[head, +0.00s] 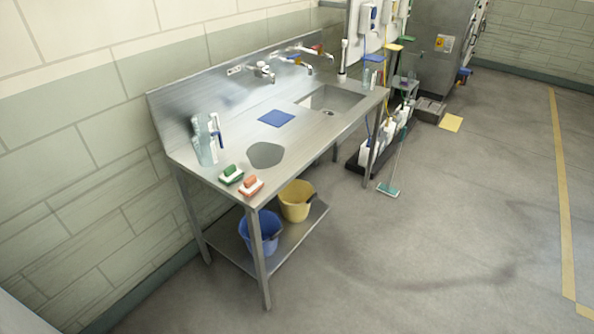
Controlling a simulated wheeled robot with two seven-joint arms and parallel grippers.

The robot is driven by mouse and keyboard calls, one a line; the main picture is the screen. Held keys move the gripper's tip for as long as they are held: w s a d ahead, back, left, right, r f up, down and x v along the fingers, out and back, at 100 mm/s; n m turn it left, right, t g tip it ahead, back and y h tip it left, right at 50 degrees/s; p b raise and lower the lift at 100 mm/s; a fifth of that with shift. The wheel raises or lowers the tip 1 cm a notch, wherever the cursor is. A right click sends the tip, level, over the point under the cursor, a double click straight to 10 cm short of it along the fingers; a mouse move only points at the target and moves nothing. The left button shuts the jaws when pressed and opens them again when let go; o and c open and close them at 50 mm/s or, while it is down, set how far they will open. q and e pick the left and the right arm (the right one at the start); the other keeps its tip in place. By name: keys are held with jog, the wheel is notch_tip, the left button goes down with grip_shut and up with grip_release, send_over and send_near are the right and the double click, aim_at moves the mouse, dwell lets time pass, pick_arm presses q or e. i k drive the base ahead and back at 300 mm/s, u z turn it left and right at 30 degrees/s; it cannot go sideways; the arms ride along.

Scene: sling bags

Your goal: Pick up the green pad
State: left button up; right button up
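The green pad (231,172) lies on the near left end of the steel sink table (215,178), close to its front edge. It has a pale layer along its lower side. A red pad (250,184) with a similar pale layer lies just to its right, nearer the table corner. Neither of my grippers shows in the head view.
Spray bottles (207,143) stand behind the green pad near the backsplash. A round hole (265,155) and a blue cloth (276,118) lie farther along. Blue (259,233) and yellow (296,201) buckets stand on the lower shelf. The floor (420,260) in front is clear.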

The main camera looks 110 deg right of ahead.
aim_at(231, 173)
jog(key=z, duration=2.65)
jog(key=i, duration=0.7)
